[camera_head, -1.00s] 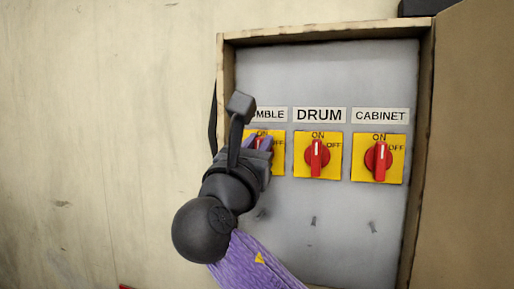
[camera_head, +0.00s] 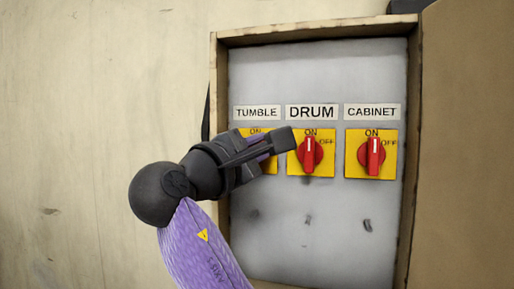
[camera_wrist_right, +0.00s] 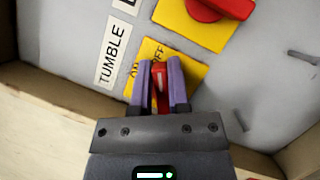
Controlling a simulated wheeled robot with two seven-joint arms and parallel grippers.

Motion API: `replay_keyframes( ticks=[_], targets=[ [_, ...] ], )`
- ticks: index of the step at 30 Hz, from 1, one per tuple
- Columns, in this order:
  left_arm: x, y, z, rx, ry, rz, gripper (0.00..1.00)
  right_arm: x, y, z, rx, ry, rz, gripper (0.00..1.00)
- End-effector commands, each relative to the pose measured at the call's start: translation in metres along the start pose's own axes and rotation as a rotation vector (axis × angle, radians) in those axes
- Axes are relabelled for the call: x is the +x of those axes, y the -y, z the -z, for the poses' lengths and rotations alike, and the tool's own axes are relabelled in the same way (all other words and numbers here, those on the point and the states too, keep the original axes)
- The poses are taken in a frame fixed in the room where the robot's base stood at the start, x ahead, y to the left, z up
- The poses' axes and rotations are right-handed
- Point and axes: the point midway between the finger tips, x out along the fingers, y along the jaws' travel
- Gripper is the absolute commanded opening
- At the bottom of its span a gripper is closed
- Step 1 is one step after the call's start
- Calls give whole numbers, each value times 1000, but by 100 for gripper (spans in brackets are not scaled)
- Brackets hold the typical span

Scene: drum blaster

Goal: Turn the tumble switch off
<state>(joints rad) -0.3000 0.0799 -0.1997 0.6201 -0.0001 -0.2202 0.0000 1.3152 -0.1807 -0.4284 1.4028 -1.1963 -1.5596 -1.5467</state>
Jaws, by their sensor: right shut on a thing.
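The tumble switch has a red handle (camera_wrist_right: 158,98) on a yellow plate (camera_head: 270,164) under the TUMBLE label (camera_head: 257,112). My right gripper (camera_wrist_right: 161,70) is shut on this handle, with one purple finger on each side. In the right wrist view the handle lies sideways to the panel's upright, its end toward the word OFF. In the head view my right gripper (camera_head: 264,147) covers the handle and most of the plate. My left gripper is not in view.
The drum switch (camera_head: 310,154) is close to the right of my gripper, and the cabinet switch (camera_head: 372,156) is farther right. Both handles are upright at ON. A wooden frame (camera_head: 219,80) surrounds the grey panel (camera_head: 320,70). An open door (camera_head: 466,150) stands at right.

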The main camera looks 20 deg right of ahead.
Motion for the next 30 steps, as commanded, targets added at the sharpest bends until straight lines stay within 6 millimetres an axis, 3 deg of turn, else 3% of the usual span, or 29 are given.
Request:
replay_keyframes(
  ticks=[15,30],
  targets=[
    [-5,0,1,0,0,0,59,-1,7,2,377,-3,163,0],
    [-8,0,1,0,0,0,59,-1,10,4,513,-2,218,0]
  ],
)
